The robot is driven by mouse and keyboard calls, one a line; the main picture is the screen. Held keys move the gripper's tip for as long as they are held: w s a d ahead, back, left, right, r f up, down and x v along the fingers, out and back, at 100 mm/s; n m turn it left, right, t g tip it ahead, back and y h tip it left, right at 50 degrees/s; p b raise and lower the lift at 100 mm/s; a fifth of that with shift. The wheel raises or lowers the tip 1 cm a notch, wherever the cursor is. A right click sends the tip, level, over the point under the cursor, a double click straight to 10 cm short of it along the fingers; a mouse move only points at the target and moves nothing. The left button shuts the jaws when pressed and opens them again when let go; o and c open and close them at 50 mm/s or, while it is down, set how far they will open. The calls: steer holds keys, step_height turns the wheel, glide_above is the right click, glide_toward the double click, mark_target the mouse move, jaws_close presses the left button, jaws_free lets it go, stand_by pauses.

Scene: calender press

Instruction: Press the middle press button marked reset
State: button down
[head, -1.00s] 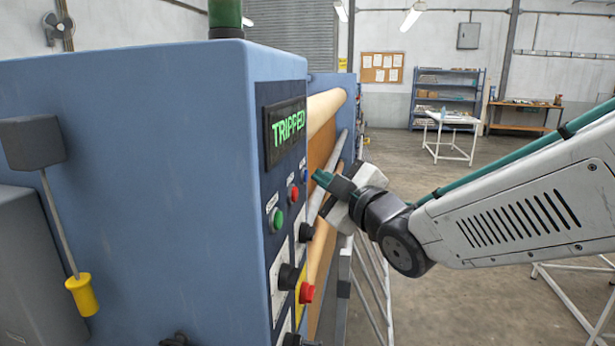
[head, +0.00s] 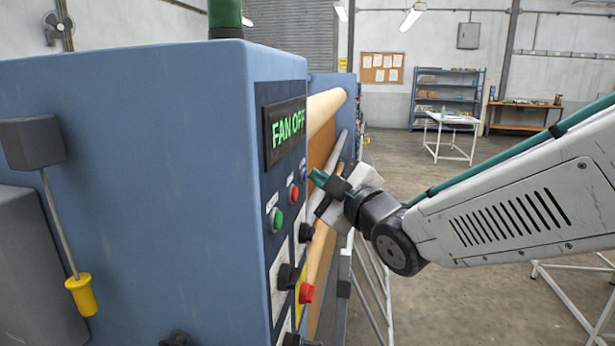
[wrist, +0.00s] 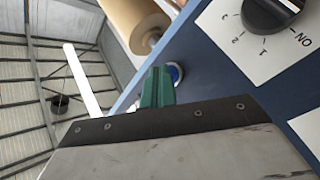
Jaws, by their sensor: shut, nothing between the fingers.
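A row of three press buttons is on the front panel of the blue press: green (head: 276,220), red (head: 294,194) in the middle, and blue (head: 303,171) farthest off. Their small labels are too small to read. My gripper (head: 315,177) is shut and empty, its green fingertips close to the blue button and past the red one. In the wrist view the fingertips (wrist: 158,85) overlap the edge of the blue button (wrist: 175,72); I cannot tell whether they touch it. The red button is not visible in the wrist view. The display (head: 286,132) reads "FAN OFF" in green.
A black rotary knob (wrist: 272,12) on a white numbered plate is near the fingers. Below the buttons are black knobs (head: 288,277) and a larger red button (head: 306,293) on yellow. Rollers (head: 326,108) lie behind the panel.

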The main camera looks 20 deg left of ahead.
stand_by(0.3)
steer(key=shift+w+d, duration=0.2)
steer(key=shift+d, duration=0.6)
steer(key=shift+d, duration=0.1)
steer(key=d, duration=0.2)
steer(key=w+d, duration=0.1)
steer(key=d, duration=0.1)
steer(key=shift+d, duration=0.3)
stand_by(0.4)
